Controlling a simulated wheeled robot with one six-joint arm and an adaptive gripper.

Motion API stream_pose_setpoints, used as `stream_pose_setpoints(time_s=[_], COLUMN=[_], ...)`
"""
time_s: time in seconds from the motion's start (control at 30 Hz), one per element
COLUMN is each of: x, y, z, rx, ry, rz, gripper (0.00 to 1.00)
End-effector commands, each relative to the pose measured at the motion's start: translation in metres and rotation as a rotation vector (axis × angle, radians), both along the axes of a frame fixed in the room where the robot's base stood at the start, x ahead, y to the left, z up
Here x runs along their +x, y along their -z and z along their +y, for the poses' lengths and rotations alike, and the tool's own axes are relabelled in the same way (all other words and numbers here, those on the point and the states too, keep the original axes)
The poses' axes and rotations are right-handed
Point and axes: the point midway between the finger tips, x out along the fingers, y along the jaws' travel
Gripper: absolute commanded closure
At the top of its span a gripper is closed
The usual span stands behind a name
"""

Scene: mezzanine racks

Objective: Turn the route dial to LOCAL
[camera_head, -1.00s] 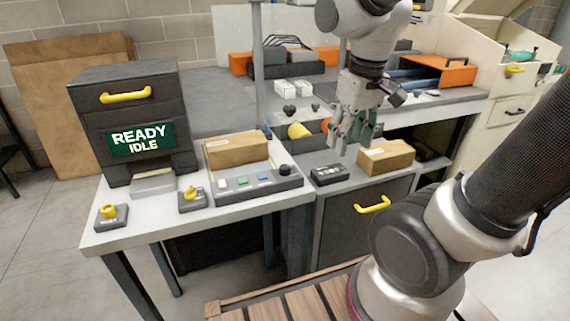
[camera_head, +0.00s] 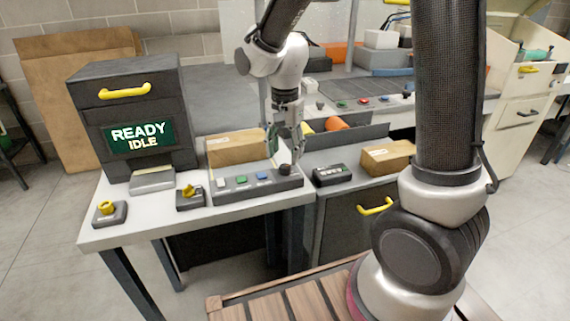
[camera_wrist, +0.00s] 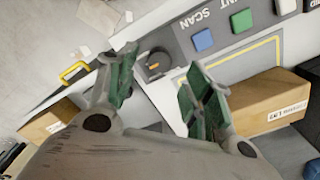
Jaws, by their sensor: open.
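A dark round dial (camera_head: 285,169) sits at the right end of the grey button panel (camera_head: 240,190) on the white table. It also shows in the wrist view (camera_wrist: 155,63), between and beyond my fingertips. I cannot read any LOCAL label or its setting. My gripper (camera_head: 285,152) points down over the right end of the panel, just above the dial. In the wrist view my gripper (camera_wrist: 160,68) is open, with green-padded fingers apart and nothing between them. Two yellow knobs, one on the left (camera_head: 106,208) and one nearer the panel (camera_head: 188,190), stand on small separate bases.
A cardboard box (camera_head: 236,150) stands behind the panel. A black cabinet (camera_head: 90,110) reads READY IDLE. To the right are a small dark button box (camera_head: 331,175) and another carton (camera_head: 388,157). A yellow drawer handle (camera_head: 375,206) sits below.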

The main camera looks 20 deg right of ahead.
Motion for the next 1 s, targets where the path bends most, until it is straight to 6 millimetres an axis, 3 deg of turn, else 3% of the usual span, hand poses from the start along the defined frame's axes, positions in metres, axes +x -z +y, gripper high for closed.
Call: stream_pose_setpoints(time_s=[0.1, 0.3, 0.6, 0.67, 0.87, 1.0], x=[-0.001, 0.000, 0.000, 0.000, 0.000, 0.000], y=[0.022, 0.044, 0.048, 0.048, 0.047, 0.047], z=[0.000, 0.000, 0.000, 0.000, 0.000, 0.000], rx=[-0.001, -0.001, 0.000, 0.000, 0.000, 0.000], ry=[-0.001, -0.002, -0.003, -0.003, -0.003, -0.004], rz=[0.004, 0.002, 0.000, 0.000, 0.000, 0.000], gripper=[0.49, 0.49, 0.49, 0.56, 0.93, 0.96])
